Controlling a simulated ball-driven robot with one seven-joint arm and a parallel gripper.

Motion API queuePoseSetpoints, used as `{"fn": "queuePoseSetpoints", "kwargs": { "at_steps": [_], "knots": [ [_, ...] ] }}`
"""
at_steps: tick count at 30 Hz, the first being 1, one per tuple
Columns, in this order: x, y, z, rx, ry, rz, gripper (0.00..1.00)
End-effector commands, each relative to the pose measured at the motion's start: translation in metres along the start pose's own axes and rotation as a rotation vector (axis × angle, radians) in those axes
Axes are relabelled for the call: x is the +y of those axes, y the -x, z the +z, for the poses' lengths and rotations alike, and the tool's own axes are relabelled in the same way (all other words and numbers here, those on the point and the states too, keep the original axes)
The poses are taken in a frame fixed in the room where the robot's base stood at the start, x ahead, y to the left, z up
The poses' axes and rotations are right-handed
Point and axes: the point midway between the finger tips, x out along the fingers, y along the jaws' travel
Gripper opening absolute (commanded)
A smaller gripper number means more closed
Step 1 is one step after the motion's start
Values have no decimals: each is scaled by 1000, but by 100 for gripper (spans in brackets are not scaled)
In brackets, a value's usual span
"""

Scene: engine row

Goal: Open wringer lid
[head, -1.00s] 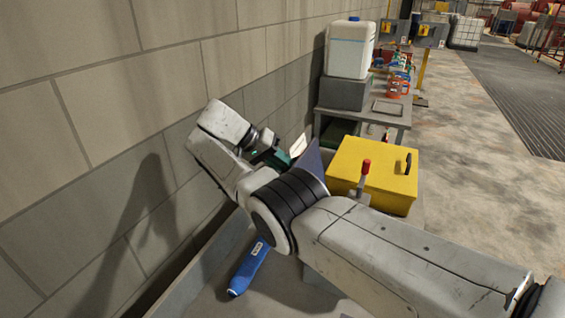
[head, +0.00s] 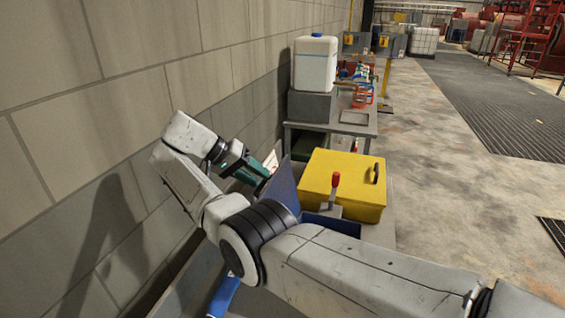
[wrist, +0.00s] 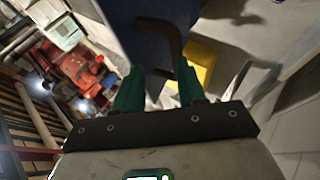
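The wringer's blue lid (head: 286,187) stands steeply raised beside my forearm in the head view. A blue edge of the wringer body (head: 335,223) shows behind my arm; the rest is hidden. In the wrist view the blue lid (wrist: 120,25) fills the upper middle and carries a dark bent handle (wrist: 172,38). My gripper (wrist: 160,72) has two green fingers standing apart, with the handle's lower end at the gap between their tips. I cannot tell whether they touch it. In the head view my gripper (head: 262,168) is left of the lid, near the wall.
A yellow box (head: 345,185) with a black handle stands just beyond, behind a red-knobbed lever (head: 335,180). A grey bench (head: 365,128) with a white canister (head: 314,63) is farther back. The block wall (head: 90,110) is close at left; open floor (head: 440,140) lies right.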

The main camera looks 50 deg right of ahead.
Motion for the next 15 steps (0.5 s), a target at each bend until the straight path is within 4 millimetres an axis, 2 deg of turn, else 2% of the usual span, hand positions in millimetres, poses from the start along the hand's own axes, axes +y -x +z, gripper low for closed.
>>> {"fn": "queuePoseSetpoints", "kwargs": {
  "at_steps": [3,11,15],
  "knots": [
    [12,3,3,-7,-4,5,40],
    [30,9,10,-5,-4,3,40],
    [49,18,16,-3,-6,1,40]
  ]
}}
